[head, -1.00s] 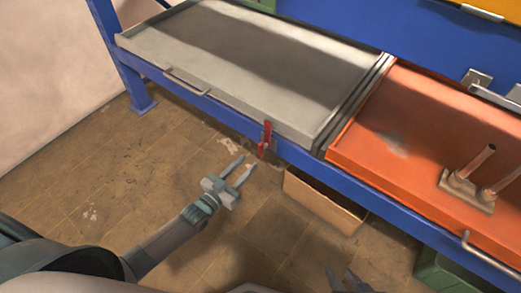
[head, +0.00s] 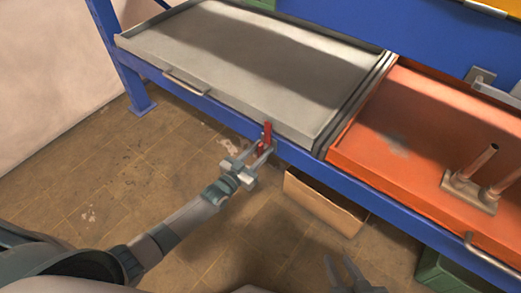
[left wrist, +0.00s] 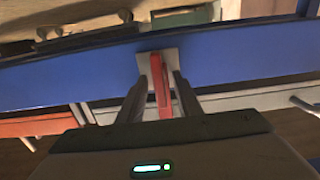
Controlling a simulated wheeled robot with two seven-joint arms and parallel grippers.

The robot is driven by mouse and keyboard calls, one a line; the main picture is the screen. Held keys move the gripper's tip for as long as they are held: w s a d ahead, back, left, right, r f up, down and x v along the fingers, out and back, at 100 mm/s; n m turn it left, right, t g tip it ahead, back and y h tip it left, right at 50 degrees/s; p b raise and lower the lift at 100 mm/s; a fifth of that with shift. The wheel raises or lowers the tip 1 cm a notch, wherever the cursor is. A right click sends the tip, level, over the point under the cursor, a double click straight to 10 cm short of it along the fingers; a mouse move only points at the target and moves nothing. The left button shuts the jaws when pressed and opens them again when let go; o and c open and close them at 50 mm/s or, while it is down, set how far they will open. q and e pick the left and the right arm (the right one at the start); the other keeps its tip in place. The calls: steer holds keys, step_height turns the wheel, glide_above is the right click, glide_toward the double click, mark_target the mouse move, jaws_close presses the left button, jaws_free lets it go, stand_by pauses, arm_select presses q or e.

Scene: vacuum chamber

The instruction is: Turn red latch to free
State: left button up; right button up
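The red latch (head: 267,133) is a small upright lever on the blue front rail, near the right end of the grey tray. It also shows in the left wrist view (left wrist: 162,88), on a light plate on the blue rail. My left gripper (head: 261,149) is at the latch, with its fingers open on either side of it. In the left wrist view the red lever stands between the two fingers (left wrist: 168,85), with a gap visible on the right. Contact on the left side is unclear. My right gripper (head: 342,264) is open and empty at the bottom of the head view.
The grey tray (head: 180,50) with a front handle (head: 186,83) lies left of the orange tray (head: 385,170), which carries metal posts (head: 480,163). The blue rail (head: 300,163) runs along the front. A cardboard box (head: 322,203) sits below it. The floor at left is clear.

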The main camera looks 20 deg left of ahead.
arm_select(q)
jaws_close()
steer(key=shift+n, duration=1.2)
steer(key=shift+a+f+n, duration=0.1)
steer(key=shift+a+n, duration=0.05)
steer(key=shift+n, duration=0.65)
steer(key=n+b, duration=0.1)
steer(key=n, duration=0.2)
steer(key=shift+a+f+n, duration=0.1)
steer(key=shift+n, duration=0.2)
steer(key=n+b, duration=0.1)
steer(key=n, duration=0.1)
steer(key=n+b, duration=0.1)
steer(key=n, duration=0.2)
steer(key=shift+w+a+f+n, duration=0.1)
steer(key=shift+f+n, duration=0.1)
steer(key=shift+n, duration=0.1)
steer(key=shift+n+b, duration=1.1)
steer(key=shift+n, duration=1.4)
arm_select(e)
steer(key=a+r+t+y, duration=0.2)
steer(key=r+t, duration=0.3)
steer(key=r, duration=0.3)
steer(key=w+a+r+t+y, duration=0.1)
steer(key=a+r+t, duration=0.1)
steer(key=r+t, duration=0.3)
steer(key=shift+w+r+t+y, duration=0.3)
steer(key=shift+r+t+y, duration=0.1)
steer(key=shift+r, duration=1.55)
